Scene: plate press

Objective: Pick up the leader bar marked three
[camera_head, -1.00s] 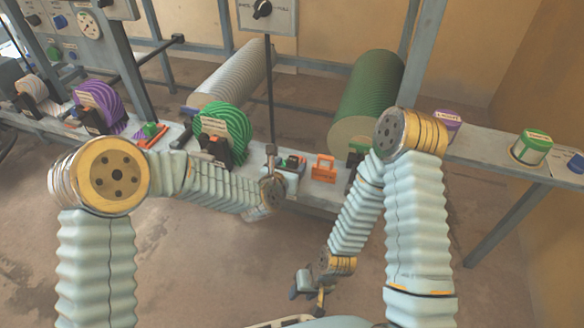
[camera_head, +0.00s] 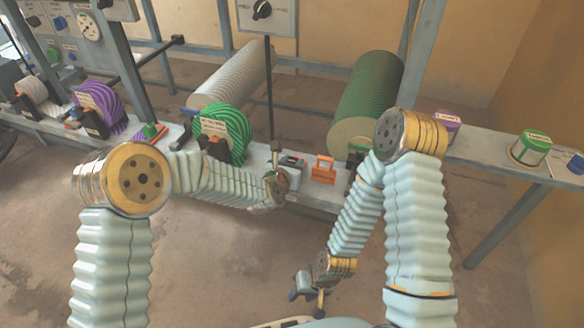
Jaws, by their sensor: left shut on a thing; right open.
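My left gripper (camera_head: 276,152) is at the bench's front edge, pointing up, just left of a small dark and orange item (camera_head: 293,161). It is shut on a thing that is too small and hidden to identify. An orange piece with a handle-like frame (camera_head: 323,169) stands on the bench to its right. I cannot read a three on any piece, so I cannot tell which is the leader bar marked three. My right gripper (camera_head: 312,294) hangs low in front of the bench, open and apart from everything on it.
The bench (camera_head: 480,158) runs across the view. A green ribbed spool (camera_head: 230,128) and a purple one (camera_head: 98,100) stand on it at left. A grey roller (camera_head: 236,76) and a green roller (camera_head: 370,95) lie behind. A green-topped canister (camera_head: 532,148) is at right.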

